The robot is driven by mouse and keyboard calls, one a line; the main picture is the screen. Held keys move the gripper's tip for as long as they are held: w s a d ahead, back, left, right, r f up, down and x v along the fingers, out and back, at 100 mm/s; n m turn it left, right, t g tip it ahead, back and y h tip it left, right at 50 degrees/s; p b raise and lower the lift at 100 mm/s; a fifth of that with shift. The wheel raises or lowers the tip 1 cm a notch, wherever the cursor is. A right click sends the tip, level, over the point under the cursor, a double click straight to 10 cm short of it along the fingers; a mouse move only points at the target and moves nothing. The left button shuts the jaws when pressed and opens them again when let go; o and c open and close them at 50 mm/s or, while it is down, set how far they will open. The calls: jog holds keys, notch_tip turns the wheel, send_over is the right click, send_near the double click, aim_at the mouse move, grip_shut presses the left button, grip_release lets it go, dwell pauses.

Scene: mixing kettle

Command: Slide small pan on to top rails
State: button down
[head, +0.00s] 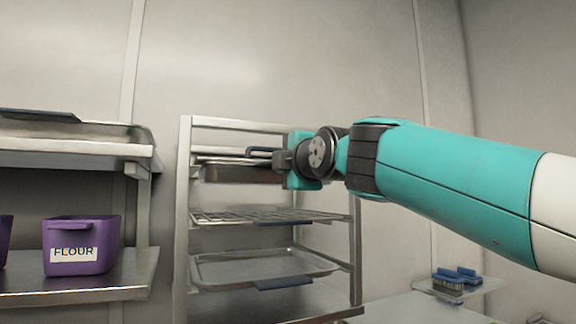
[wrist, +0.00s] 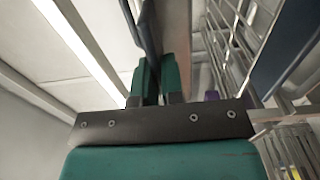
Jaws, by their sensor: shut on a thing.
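The small pan (head: 240,173), a grey metal pan, is at the top level of the metal rack (head: 184,220) in the head view. It looks roughly level, between the rack's uprights. My gripper (head: 277,160) is at the pan's right end, shut on its dark handle. In the wrist view the green fingers of my gripper (wrist: 157,78) close on a dark strip (wrist: 150,35), which runs up out of frame. Whether the pan rests on the top rails is too small to tell.
Below the pan are a wire shelf (head: 250,215) and a wide tray (head: 262,266) with a blue grip. A purple flour bin (head: 84,247) stands on a left shelf (head: 140,272). Blue brushes (head: 448,281) lie on the low table at right.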

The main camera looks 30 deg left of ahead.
jog(key=shift+w+a, duration=0.15)
dwell(0.8)
jog(key=c, duration=1.2)
grip_release()
jog(key=shift+o, duration=0.2)
jog(key=shift+f, duration=0.15)
jog(key=o, duration=0.5)
jog(key=shift+a+f, duration=0.1)
jog(key=shift+f, duration=0.15)
jog(key=shift+r, duration=0.1)
jog(key=shift+b+v, duration=3.55)
jog(key=shift+b, duration=0.35)
